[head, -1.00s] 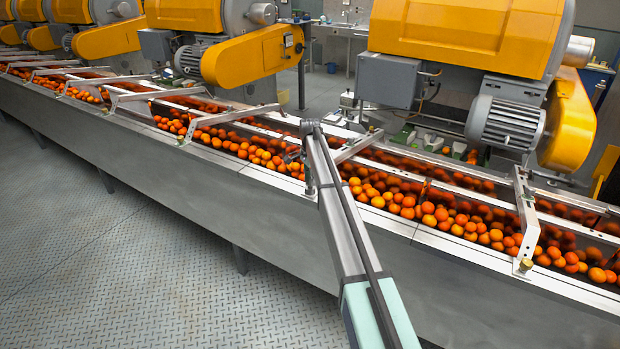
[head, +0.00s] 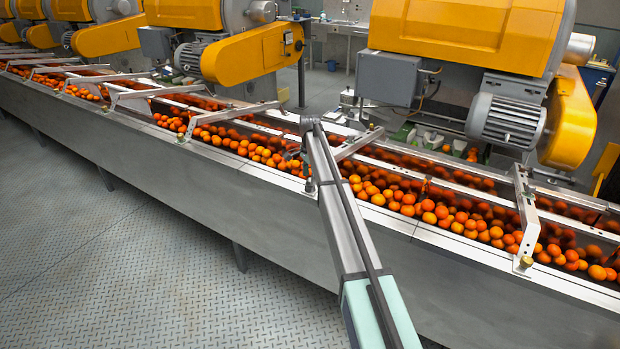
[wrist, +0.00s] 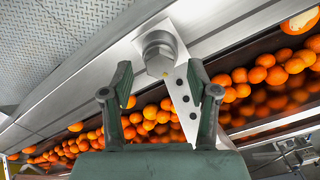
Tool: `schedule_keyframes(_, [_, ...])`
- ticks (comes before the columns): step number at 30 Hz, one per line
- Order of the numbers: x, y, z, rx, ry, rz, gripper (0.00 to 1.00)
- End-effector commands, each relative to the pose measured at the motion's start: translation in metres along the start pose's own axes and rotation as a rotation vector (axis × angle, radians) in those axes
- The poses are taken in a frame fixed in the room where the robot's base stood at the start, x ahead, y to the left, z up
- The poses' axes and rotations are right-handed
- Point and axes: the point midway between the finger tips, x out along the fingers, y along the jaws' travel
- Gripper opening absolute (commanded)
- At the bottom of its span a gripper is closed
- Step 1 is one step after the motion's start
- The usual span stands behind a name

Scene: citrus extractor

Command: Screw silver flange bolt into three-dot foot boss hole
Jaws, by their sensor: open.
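The silver flange bolt (wrist: 159,52) shows in the wrist view as a hex head over a round flange. It sits at the end of a pale metal foot (wrist: 178,72) marked with three black dots in a row. The boss hole is hidden under the bolt, and I cannot tell how deep the thread is. My gripper (wrist: 160,72) is open and empty, with one finger on each side of the foot. The bolt head lies just beyond the fingertips, apart from both. In the head view my gripper (head: 308,172) is at the trough's near rim; the bolt is not clear there.
A long steel trough (head: 260,193) full of oranges (head: 430,212) runs across the view, with metal brackets (head: 527,215) spanning it. A brass-coloured bolt (head: 525,263) sits on the right bracket's foot. Yellow machines (head: 465,35) stand behind. The floor (head: 130,240) in front is clear.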

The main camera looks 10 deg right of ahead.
Motion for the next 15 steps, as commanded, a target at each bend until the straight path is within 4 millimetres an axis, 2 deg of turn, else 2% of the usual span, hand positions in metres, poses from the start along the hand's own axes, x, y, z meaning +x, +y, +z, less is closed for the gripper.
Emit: schedule_keyframes(15, [-0.091, -0.001, 0.0, 0.0, 0.001, -0.002, 0.6])
